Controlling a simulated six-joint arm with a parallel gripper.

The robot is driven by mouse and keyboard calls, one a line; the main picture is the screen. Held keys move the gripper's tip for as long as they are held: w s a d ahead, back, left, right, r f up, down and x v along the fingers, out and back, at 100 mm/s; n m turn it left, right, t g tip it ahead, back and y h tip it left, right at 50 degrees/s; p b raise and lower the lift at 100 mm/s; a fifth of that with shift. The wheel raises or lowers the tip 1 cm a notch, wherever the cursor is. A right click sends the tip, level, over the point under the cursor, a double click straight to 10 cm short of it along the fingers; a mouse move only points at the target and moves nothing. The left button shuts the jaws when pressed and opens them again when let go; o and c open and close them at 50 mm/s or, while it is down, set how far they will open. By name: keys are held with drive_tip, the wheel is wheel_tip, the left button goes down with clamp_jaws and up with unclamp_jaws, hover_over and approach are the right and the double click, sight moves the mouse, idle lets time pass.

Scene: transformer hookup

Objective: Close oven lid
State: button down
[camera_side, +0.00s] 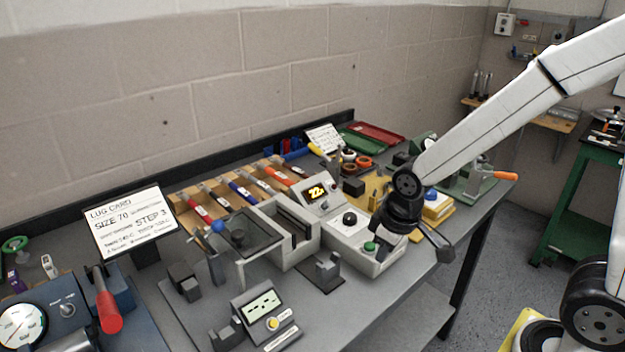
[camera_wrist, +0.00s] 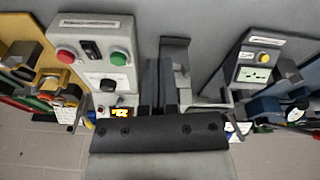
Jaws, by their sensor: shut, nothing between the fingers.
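The oven (camera_side: 292,232) is a light grey box with an open slot, left of its control panel with a lit display, in the middle of the bench. A dark see-through panel in a pale frame (camera_side: 245,236), apparently the lid, lies out to its left, not over the slot. A blue ball (camera_side: 218,227) shows by its left edge. My gripper (camera_side: 441,250) is shut and empty, right of the control panel in the side view. In the wrist view, the shut dark fingers (camera_wrist: 158,64) point up the picture; the lid is not clear there.
The control box (camera_wrist: 95,58) has red and green buttons and a black knob. A sign (camera_side: 131,222) stands at the left. Several cartridges line the wooden rack (camera_side: 185,205) behind.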

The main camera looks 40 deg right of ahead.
drive_tip(key=w+a+r+n+h, duration=0.1)
drive_tip(key=w+a+r+n, duration=0.2)
drive_tip(key=w+a+n, duration=0.3)
drive_tip(key=w+a+r+n+h, duration=0.1)
drive_tip(key=w+a+r+n, duration=0.3)
drive_tip(key=a, duration=0.7)
drive_tip(key=w+a+r+n+h, duration=0.1)
drive_tip(key=w+a+r+n, duration=0.3)
drive_tip(key=w+a+n, duration=0.4)
drive_tip(key=a+n, duration=0.1)
drive_tip(key=n, duration=0.2)
drive_tip(key=shift+w+a+g, duration=0.25)
drive_tip(key=shift+a+g, duration=0.05)
drive_tip(key=shift+a, duration=0.05)
drive_tip(key=shift+f, duration=0.15)
drive_tip(key=w+d+f, duration=0.3)
drive_tip(key=d+f, duration=0.3)
drive_tip(key=f, duration=0.3)
drive_tip(key=shift+w+d+f, duration=0.15)
drive_tip(key=shift+d+f, duration=0.1)
drive_tip(key=shift+f, duration=0.15)
